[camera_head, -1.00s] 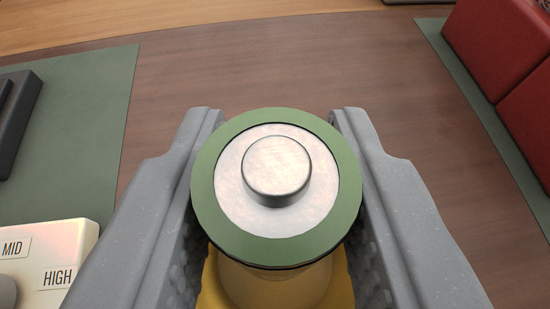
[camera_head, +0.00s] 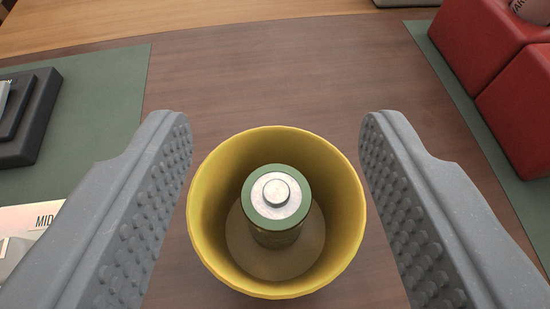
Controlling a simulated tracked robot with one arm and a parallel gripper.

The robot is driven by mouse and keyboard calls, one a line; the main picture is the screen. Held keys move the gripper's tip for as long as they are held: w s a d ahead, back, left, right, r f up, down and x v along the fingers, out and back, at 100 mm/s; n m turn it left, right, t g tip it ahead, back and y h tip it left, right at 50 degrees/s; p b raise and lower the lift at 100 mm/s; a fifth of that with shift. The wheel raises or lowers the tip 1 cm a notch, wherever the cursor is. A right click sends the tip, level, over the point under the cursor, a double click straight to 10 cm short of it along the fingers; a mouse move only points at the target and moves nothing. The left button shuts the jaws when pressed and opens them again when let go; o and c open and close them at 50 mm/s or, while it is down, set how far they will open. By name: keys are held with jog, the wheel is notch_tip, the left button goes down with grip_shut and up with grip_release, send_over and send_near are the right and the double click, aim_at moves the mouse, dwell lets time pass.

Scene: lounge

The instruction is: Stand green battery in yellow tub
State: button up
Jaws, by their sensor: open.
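The green battery (camera_head: 277,200) stands upright inside the yellow tub (camera_head: 207,238), its silver terminal end facing up. It rests on the tub's floor, near the middle, and its top is below the rim. The tub stands on the brown wooden table. My gripper (camera_head: 277,135) is open and empty, with one grey padded finger on each side of the tub and apart from it. The battery touches neither finger.
Red boxes (camera_head: 490,45) stand on a green mat at the right. At the left, a dark stepped object (camera_head: 35,120) lies on another green mat (camera_head: 105,110), and a pale panel marked MID (camera_head: 25,222) is nearer. The table (camera_head: 270,75) beyond the tub is clear.

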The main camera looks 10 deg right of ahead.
jog(key=p+v, duration=0.2)
jog(key=v, duration=0.7)
jog(key=shift+s+r+p, duration=0.2)
jog(key=shift+s+p, duration=0.15)
jog(key=w+d+r+n+t+y, duration=0.1)
jog(key=w+d+r+y, duration=0.15)
jog(key=r, duration=1.15)
jog(key=w+d+r+n+t+y, duration=0.15)
jog(key=r+y, duration=0.25)
jog(key=r, duration=1.1)
jog(key=s+d+r+h, duration=0.4)
jog(key=s+d+r, duration=1.1)
jog(key=d+r, duration=0.1)
jog(key=shift+s+d+r, duration=0.25)
jog(key=shift+d+r, duration=0.05)
jog(key=shift+r, duration=0.5)
notch_tip(320, 180, up, 3)
jog(key=p, duration=0.2)
jog(key=shift+f+p, duration=0.15)
jog(key=shift+p, duration=0.25)
